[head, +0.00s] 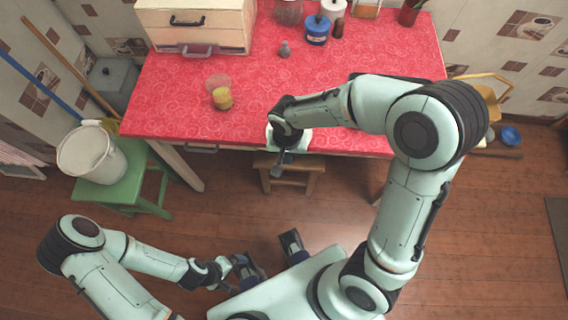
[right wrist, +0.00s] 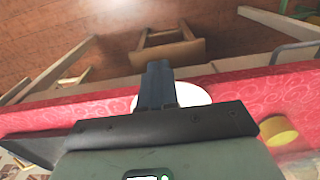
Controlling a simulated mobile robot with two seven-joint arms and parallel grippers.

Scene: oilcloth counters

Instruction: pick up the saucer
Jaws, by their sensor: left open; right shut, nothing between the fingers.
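The white saucer (right wrist: 195,95) lies on the red tablecloth near the counter's front edge in the right wrist view, partly hidden behind my fingers. In the head view a pale part of the saucer (head: 302,142) shows beside my right wrist, and the arm covers much of it. My right gripper (head: 278,172) is shut and empty, pointing down at the front edge. Its closed fingers (right wrist: 157,82) overlap the saucer in the right wrist view; I cannot tell whether they touch it. My left gripper (head: 242,262) is open and empty, low over the floor and away from the counter.
A clear cup with a yellow item (head: 222,98) stands left of my right gripper. Jars, a blue canister (head: 317,30) and a drawer box (head: 195,22) stand at the back. A wooden stool (head: 290,168) is under the front edge. A bucket (head: 90,152) sits on a green stool.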

